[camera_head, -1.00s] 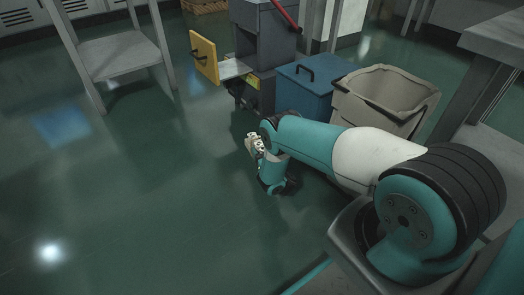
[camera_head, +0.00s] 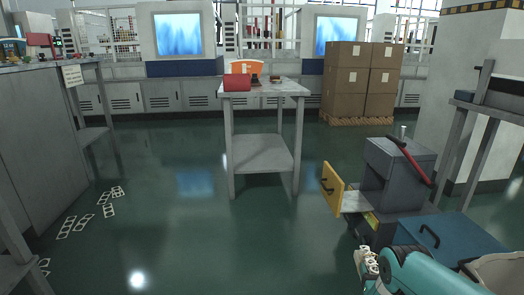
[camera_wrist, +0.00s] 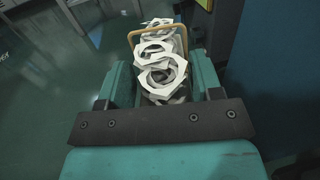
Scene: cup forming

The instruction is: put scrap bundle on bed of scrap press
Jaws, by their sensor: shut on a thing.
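The scrap bundle (camera_wrist: 163,70), a stack of white punched sheet pieces with a tan band or handle around its far end, sits between the two teal fingers of my gripper (camera_wrist: 163,85) in the wrist view. My gripper is shut on it. In the head view the bundle (camera_head: 369,266) shows small at the bottom right, and much of my gripper is hidden or cut off. The scrap press (camera_head: 397,172) is grey with a red lever and stands beyond my gripper. Its yellow door (camera_head: 332,188) is swung open, and its pale bed (camera_head: 354,202) is bare where visible.
A blue bin (camera_head: 450,238) with a black handle stands beside the press, near my arm. A beige bin (camera_head: 492,268) is partly cut off at the right. A table (camera_head: 262,87) stands at the middle back. White perforated shapes (camera_head: 85,222) lie on the left floor. The middle floor is clear.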

